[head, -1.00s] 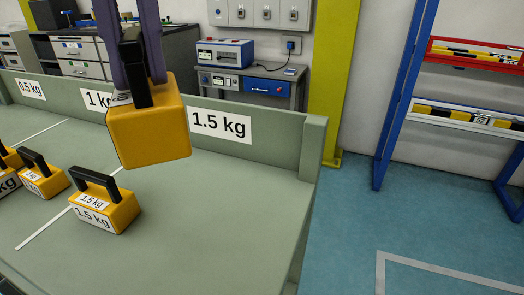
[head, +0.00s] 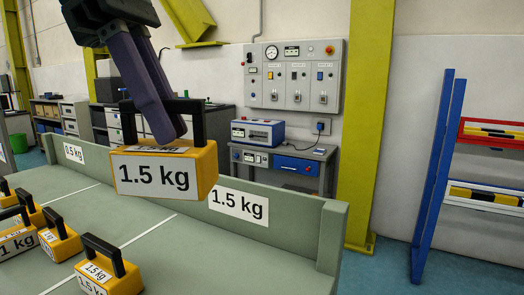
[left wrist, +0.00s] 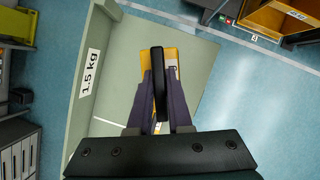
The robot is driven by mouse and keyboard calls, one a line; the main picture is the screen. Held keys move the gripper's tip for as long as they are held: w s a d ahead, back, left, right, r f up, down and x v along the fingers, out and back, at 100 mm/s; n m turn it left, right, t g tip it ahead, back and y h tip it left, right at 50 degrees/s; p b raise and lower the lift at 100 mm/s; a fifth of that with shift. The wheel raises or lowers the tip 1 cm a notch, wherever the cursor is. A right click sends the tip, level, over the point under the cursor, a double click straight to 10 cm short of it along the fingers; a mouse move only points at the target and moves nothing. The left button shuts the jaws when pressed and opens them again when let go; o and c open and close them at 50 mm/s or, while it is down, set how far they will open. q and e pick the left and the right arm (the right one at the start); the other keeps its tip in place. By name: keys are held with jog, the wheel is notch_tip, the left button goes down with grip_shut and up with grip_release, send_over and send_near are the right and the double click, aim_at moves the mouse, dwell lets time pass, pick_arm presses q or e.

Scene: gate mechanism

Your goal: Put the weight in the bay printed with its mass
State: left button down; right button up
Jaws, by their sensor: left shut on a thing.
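My left gripper (head: 160,132) is shut on the black handle of a yellow weight (head: 165,172) printed 1.5 kg. It holds the weight up in the air over the green bench, its label facing the head camera. In the left wrist view the gripper (left wrist: 160,110) is around the handle (left wrist: 158,80), with the yellow body (left wrist: 172,56) partly hidden beneath. The 1.5 kg bay sign (head: 239,204) is on the back wall, just right of the held weight. The 0.5 kg sign (head: 73,152) is farther left. The 1 kg sign is hidden in the head view. My right gripper is not in view.
Another 1.5 kg weight (head: 108,280) stands on the bench, left of the rightmost bay. A 1 kg weight (head: 18,242) and several other yellow weights stand at the left. The green side wall (head: 331,240) ends the bench at right. Bare bench (head: 215,265) shows beside it.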

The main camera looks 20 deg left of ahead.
aim_at(131, 191)
pick_arm(q)
notch_tip(131, 191, down, 19)
jog(key=shift+f+p, duration=0.2)
jog(key=shift+p, duration=0.2)
jog(key=shift+w, duration=0.1)
jog(key=c, duration=1.3)
grip_release()
jog(key=shift+f, duration=0.25)
jog(key=o, duration=0.5)
jog(key=shift+c, duration=0.2)
jog(key=shift+r, duration=0.1)
jog(key=shift+a+r, duration=0.1)
jog(key=shift+r, duration=0.1)
jog(key=b+v, duration=0.2)
jog(key=v, duration=0.9)
jog(key=shift+r, duration=0.4)
